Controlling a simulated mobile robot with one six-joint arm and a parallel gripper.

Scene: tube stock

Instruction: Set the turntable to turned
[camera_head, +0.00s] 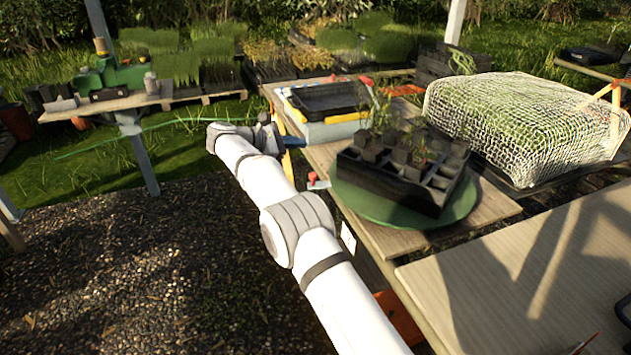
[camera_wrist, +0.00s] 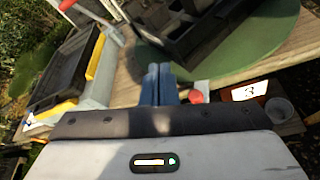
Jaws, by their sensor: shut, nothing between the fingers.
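The turntable is a round green disc (camera_head: 365,204) on the wooden table, and it also shows at the upper right of the wrist view (camera_wrist: 268,52). A black tray of square cells (camera_head: 395,185) with some seedlings in pots stands on it, set at an angle. My gripper (camera_head: 297,142) is left of the turntable, at the table's left edge, with no visible contact with the disc. Its blue fingers (camera_wrist: 158,77) are shut and empty in the wrist view. A small red-topped fitting (camera_head: 314,179) sits at the table edge beside the disc.
A black tray with yellow edging (camera_head: 325,98) lies behind the turntable. A net-covered mound (camera_head: 525,125) stands to the right. A bare board (camera_head: 540,270) is in front. In the wrist view, a card marked 3 (camera_wrist: 250,91) is by the table edge.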

